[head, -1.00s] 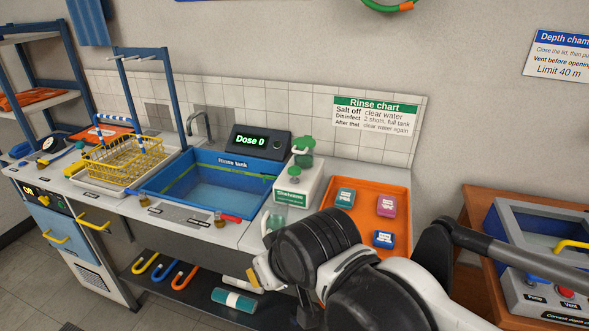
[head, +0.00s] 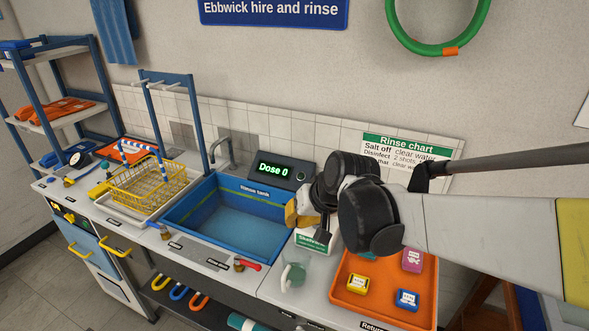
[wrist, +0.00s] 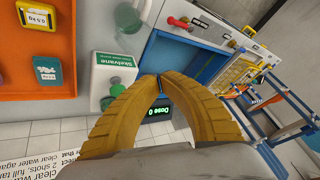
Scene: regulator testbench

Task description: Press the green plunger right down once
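The white dispenser (head: 313,243) with a green label stands to the right of the blue sink, mostly behind my arm. My gripper (head: 300,217) is in front of its upper part and hides the green plunger in the head view. In the wrist view the green plunger (wrist: 113,84) shows on top of the dispenser (wrist: 97,72). It stands up and looks unpressed. My gripper's two tan fingers (wrist: 161,77) meet at the tips, shut and empty. The tips appear beside the plunger, toward the sink, not touching it. The display (head: 272,170) reads "Dose 0".
An orange tray (head: 345,298) with several small boxes lies right of the dispenser. A clear cup (head: 292,277) stands in front of it. The sink (head: 205,240) and yellow basket (head: 150,187) are left.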

